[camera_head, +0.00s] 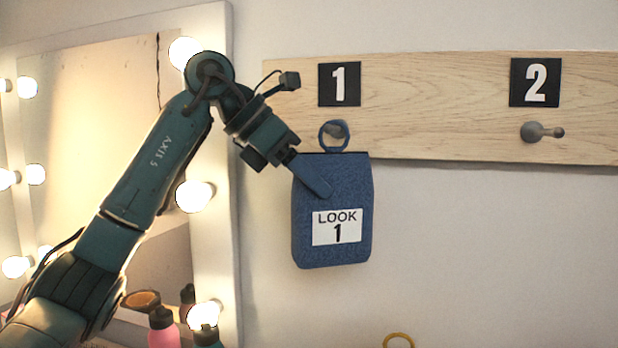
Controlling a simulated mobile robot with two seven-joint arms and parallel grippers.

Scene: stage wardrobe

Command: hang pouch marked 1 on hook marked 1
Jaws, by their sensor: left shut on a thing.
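The blue pouch (331,240) has a white label reading LOOK 1 and a blue ring (320,137) at its top. My left gripper (316,179) is shut on the upper left of the pouch, which hangs upright in front of the wall. The grey hook (337,130) under the black plate marked 1 (339,84) shows within the ring's outline. I cannot tell whether the ring is around the hook or only in front of it. My right gripper is not in view.
A second hook (541,132) under the plate marked 2 (535,82) is empty on the wooden board (440,105). A lit mirror (222,130) with bulbs stands at left, with bottles (163,330) below. A yellow ring (398,337) shows at the bottom edge.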

